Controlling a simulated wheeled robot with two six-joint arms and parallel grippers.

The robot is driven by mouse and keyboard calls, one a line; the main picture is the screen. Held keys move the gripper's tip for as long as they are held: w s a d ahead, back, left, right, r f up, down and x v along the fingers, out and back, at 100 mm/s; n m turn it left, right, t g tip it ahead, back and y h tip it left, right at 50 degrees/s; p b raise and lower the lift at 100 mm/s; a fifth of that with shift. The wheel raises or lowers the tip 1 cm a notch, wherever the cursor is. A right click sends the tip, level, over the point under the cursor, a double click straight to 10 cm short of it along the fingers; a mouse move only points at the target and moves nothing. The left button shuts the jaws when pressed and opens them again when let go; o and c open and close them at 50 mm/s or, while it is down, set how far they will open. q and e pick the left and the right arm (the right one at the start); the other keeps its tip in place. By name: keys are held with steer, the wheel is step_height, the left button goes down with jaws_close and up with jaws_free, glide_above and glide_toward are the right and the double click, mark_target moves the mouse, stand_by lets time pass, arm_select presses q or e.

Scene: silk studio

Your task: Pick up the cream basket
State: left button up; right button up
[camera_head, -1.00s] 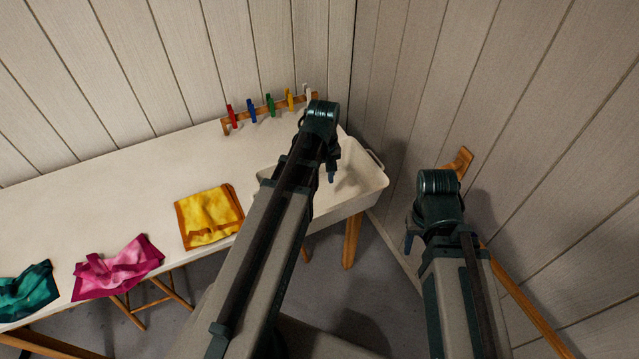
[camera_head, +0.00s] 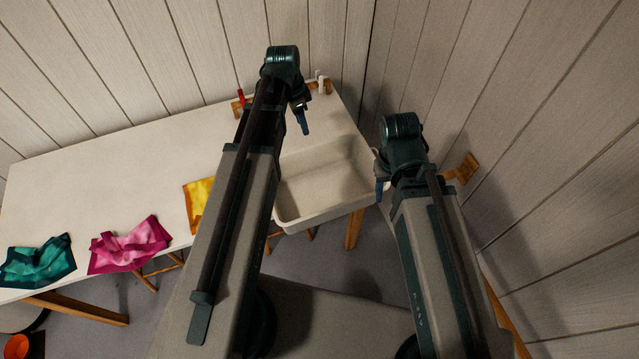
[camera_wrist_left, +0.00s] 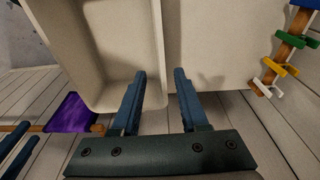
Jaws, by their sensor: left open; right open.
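The cream basket (camera_head: 318,212), a shallow open tub, sits at the right end of the white table in the head view, its inside empty where visible. It also shows in the left wrist view (camera_wrist_left: 105,50). My left gripper (camera_head: 304,122) is open, fingers down, at the basket's back left side. In the left wrist view my left gripper (camera_wrist_left: 160,72) has the basket's rim line between its open fingertips; I cannot tell whether they touch it. My right gripper (camera_head: 381,192) is by the basket's right end, its jaws mostly hidden by its arm.
The white table (camera_head: 90,180) bears a teal cloth (camera_head: 38,262), a pink cloth (camera_head: 128,244) and a yellow cloth (camera_head: 198,200). A wooden rail with coloured pegs (camera_wrist_left: 275,70) stands behind the basket. Plank walls close in at the back and right. A purple cloth (camera_wrist_left: 70,112) hangs nearby.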

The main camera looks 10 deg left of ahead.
mark_target(310, 149)
arm_select(q)
steer(key=shift+w+d+f+b, duration=0.1)
steer(key=shift+d+f+b, duration=0.1)
steer(key=shift+f+b, duration=1.25)
steer(key=shift+w+d+f+b, duration=0.15)
steer(key=shift+f+b, duration=1.25)
steer(key=shift+f, duration=0.05)
steer(key=shift+w+d+f+b, duration=0.1)
steer(key=shift+d+f+b, duration=0.1)
steer(key=shift+f+b, duration=1.25)
steer(key=f+b, duration=0.5)
steer(key=shift+w+d+f, duration=0.1)
steer(key=shift+d, duration=0.25)
steer(key=shift+c, duration=0.3)
jaws_close()
